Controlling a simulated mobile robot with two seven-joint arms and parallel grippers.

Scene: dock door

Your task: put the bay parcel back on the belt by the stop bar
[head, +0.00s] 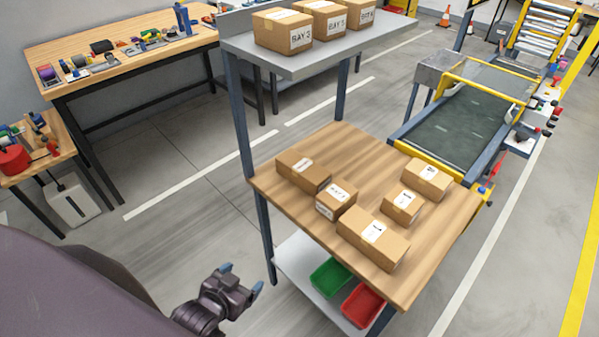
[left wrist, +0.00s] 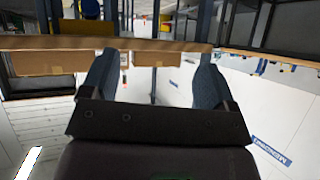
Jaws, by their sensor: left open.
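Several brown parcels lie on the wooden table. One of them, a parcel (head: 336,201) at the middle left, has a label that seems to read BAY; the other labels are too small to read. The dark green belt (head: 455,125) is behind the table and looks empty. A yellow bar (head: 425,163) crosses its near end; I cannot tell if this is the stop bar. My left gripper (head: 241,278) is open and empty, left of the table and apart from the parcels. In the left wrist view its two fingers (left wrist: 154,80) are spread with nothing between them. My right gripper is not seen.
The wooden table (head: 325,150) has a raised shelf (head: 340,52) with three BAY-type boxes (head: 283,31), and a post at its left edge. Green (head: 330,277) and red (head: 362,304) bins sit below. A workbench (head: 130,62) stands at the back left. Floor between is clear.

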